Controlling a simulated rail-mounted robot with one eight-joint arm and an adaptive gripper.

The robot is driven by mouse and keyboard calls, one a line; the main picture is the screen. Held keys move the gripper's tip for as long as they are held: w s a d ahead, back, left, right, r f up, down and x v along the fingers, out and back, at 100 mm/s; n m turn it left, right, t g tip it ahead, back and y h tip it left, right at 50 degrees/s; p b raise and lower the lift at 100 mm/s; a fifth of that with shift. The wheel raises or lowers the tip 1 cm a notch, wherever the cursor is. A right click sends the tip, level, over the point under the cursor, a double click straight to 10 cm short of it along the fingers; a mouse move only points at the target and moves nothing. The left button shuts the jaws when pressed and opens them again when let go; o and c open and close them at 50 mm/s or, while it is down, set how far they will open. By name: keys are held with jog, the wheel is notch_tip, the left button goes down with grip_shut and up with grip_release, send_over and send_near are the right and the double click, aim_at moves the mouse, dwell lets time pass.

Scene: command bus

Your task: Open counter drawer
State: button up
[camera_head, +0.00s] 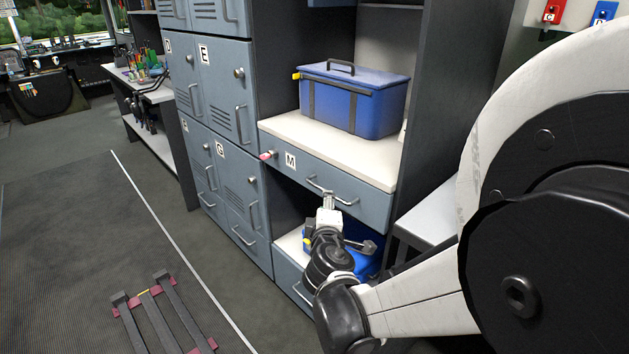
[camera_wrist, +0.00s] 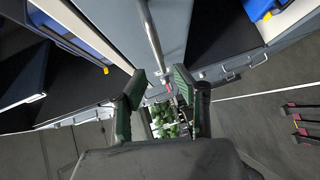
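The counter drawer (camera_head: 348,188) is the grey-blue front marked M under the white counter top. It looks closed, with a horizontal bar handle (camera_head: 333,192) near its middle. My gripper (camera_head: 328,197) is at the handle, in front of the drawer. In the wrist view my gripper's (camera_wrist: 158,88) two dark green fingers are spread apart. The handle (camera_wrist: 151,35) runs as a light bar toward the gap between them. Whether the fingers touch it, I cannot tell.
A blue toolbox (camera_head: 352,100) stands on the white counter top (camera_head: 345,150). Grey lockers (camera_head: 226,90) stand to the left. Below the drawer is an open shelf with a blue item (camera_head: 362,262). A rack-like object (camera_head: 160,312) lies on the floor at the lower left; the floor between is clear.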

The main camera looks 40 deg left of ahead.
jog(key=b+x, duration=0.1)
jog(key=x, duration=0.6)
jog(key=shift+w+d, duration=0.1)
grip_shut()
